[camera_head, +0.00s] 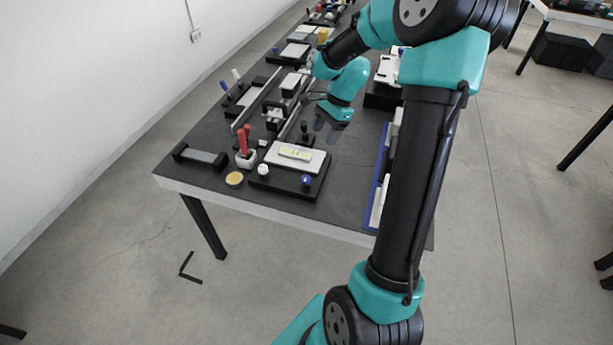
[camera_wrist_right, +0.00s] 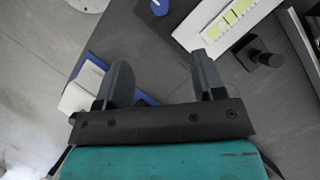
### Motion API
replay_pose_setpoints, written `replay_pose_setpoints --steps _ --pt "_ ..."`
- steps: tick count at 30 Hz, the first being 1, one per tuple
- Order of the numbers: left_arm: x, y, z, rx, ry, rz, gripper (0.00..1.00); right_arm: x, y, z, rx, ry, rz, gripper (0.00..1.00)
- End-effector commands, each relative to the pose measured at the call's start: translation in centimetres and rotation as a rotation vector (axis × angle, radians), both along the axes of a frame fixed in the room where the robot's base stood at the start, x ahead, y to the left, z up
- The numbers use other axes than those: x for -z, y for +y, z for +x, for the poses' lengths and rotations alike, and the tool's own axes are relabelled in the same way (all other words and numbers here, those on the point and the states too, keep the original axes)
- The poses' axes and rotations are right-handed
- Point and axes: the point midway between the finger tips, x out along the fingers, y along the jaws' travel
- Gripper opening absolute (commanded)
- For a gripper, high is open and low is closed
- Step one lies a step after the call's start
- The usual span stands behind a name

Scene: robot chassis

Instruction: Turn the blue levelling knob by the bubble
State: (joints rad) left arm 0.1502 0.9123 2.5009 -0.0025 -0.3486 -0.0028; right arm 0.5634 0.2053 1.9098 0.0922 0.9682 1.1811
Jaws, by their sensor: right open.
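The blue levelling knob (camera_head: 306,181) sits at the near right corner of a black base plate (camera_head: 285,187) on the table. A white plate on that base carries the pale yellow-green bubble vial (camera_head: 295,153). In the right wrist view the blue knob (camera_wrist_right: 160,5) is cut by the top edge, with the vial (camera_wrist_right: 228,20) to its right. My right gripper (camera_head: 330,127) is behind the base in the head view, apart from the knob. In the wrist view its two fingers (camera_wrist_right: 160,60) are spread with nothing between them. My left gripper is not in view.
A white knob (camera_head: 263,170) stands at the base's left corner and a black knob (camera_head: 304,128) behind it. Red-handled tools (camera_head: 243,142) stand in a white holder to the left. A blue tray (camera_head: 377,200) holding white pieces lies along the right table edge. Bare table lies between base and tray.

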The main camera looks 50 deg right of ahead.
Motion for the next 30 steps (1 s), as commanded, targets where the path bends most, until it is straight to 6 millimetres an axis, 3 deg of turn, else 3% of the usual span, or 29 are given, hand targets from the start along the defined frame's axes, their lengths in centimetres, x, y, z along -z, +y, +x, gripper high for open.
replay_pose_setpoints --steps 30 --pt "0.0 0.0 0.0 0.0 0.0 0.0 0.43 14.5 5.9 1.4 -0.002 0.001 0.001 0.63"
